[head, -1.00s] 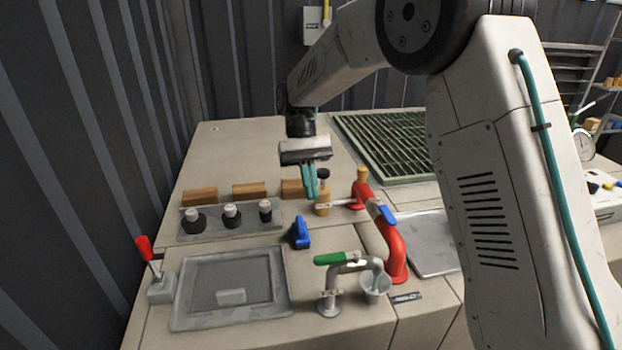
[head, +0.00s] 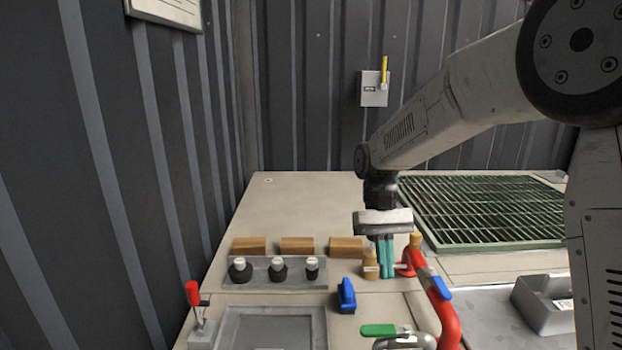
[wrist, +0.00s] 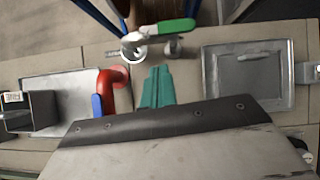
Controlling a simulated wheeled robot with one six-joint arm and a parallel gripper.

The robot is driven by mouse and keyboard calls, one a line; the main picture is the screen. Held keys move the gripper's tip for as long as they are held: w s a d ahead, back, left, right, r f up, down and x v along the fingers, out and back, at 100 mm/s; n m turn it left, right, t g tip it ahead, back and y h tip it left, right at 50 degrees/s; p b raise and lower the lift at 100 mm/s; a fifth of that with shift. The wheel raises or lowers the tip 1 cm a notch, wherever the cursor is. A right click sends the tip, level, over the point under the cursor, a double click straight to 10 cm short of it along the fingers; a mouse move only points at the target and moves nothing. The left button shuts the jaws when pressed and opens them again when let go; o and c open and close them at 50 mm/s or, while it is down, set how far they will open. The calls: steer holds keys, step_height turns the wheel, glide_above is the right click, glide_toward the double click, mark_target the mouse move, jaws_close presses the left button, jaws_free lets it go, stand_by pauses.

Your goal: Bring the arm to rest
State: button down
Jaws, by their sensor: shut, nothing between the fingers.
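My gripper (head: 386,258) points straight down above the bench in the head view. Its teal fingers are together with nothing between them. They overlap the view of a small wooden-coloured bottle (head: 370,264) and the base of the red pipe (head: 441,308); I cannot tell the exact gap. In the wrist view my gripper (wrist: 157,88) shows its teal fingers side by side over bare bench top. The red pipe with a blue lever (wrist: 97,106) is to their left there, and the green-handled valve (wrist: 176,27) is beyond them.
Several black knobs sit on a grey plate (head: 296,282) at left, with wooden blocks (head: 297,245) behind. A green grating (head: 480,212) lies at back right. A red-handled lever (head: 194,296) stands front left. The bench's back left is clear.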

steer(key=s+d+r+t, duration=0.2)
steer(key=s+d, duration=0.1)
steer(key=s, duration=0.5)
steer(key=s+d+r+t, duration=0.2)
steer(key=s+d+t, duration=0.1)
steer(key=s, duration=0.5)
steer(key=s+d+r+m+t, duration=0.1)
steer(key=s+d+r+t, duration=0.1)
steer(key=s+d, duration=0.3)
steer(key=shift+s+d+r+t, duration=0.15)
steer(key=shift+s+t, duration=0.55)
steer(key=shift+s, duration=1.05)
